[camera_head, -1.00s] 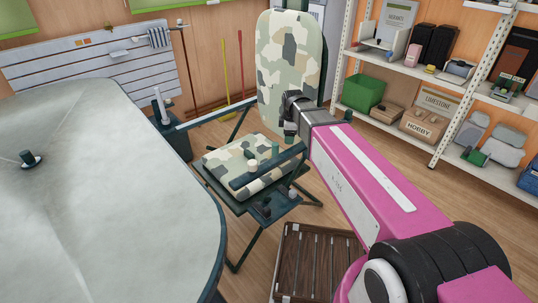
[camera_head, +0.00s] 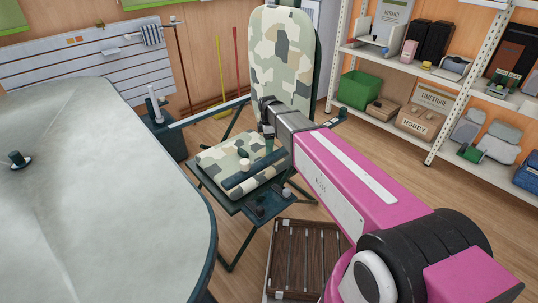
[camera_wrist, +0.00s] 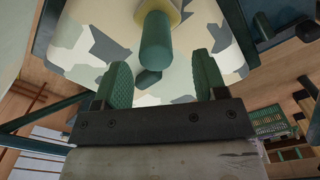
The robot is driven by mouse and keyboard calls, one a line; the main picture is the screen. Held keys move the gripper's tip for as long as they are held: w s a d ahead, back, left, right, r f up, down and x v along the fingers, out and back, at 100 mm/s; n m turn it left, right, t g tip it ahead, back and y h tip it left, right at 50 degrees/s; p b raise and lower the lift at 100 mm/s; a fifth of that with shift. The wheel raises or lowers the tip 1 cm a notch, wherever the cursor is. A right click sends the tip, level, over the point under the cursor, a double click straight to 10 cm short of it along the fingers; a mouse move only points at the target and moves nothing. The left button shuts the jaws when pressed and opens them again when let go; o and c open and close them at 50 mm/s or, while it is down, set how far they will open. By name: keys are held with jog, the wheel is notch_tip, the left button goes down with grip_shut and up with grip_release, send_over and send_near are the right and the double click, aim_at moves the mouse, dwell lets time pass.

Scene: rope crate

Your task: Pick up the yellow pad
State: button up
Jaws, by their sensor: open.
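In the wrist view a pale yellow piece (camera_wrist: 176,12) shows at the top edge, with a green cylinder (camera_wrist: 155,42) in front of it; I take it for the yellow pad, but it is partly cut off. My gripper (camera_wrist: 160,60) is open, its two green fingers apart, with the cylinder's lower end above and between them and nothing held. In the head view my gripper (camera_head: 268,132) hangs at the arm's end over the camouflage chair.
The camouflage chair seat (camera_head: 215,160) and tall backrest (camera_head: 290,60) are close to my arm. A large pale table (camera_head: 100,210) fills the left. A slatted wooden crate (camera_head: 308,255) is on the floor. A loaded shelf (camera_head: 435,75) stands at the right, with a small yellow item (camera_head: 426,65).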

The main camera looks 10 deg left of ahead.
jog(key=shift+w+d+f, duration=0.1)
jog(key=shift+f, duration=1.1)
jog(key=shift+w+d+f, duration=0.1)
jog(key=shift+f, duration=1.05)
jog(key=c, duration=1.2)
jog(key=shift+r, duration=0.15)
jog(key=shift+r, duration=0.55)
notch_tip(320, 180, up, 3)
jog(key=shift+f, duration=0.2)
jog(key=s+a+r, duration=0.2)
jog(key=a, duration=0.1)
jog(key=s+a+r, duration=0.2)
jog(key=a, duration=0.1)
jog(key=s+a+r, duration=0.2)
jog(key=a+r, duration=0.1)
jog(key=shift+s+a, duration=0.25)
jog(key=shift+a, duration=0.15)
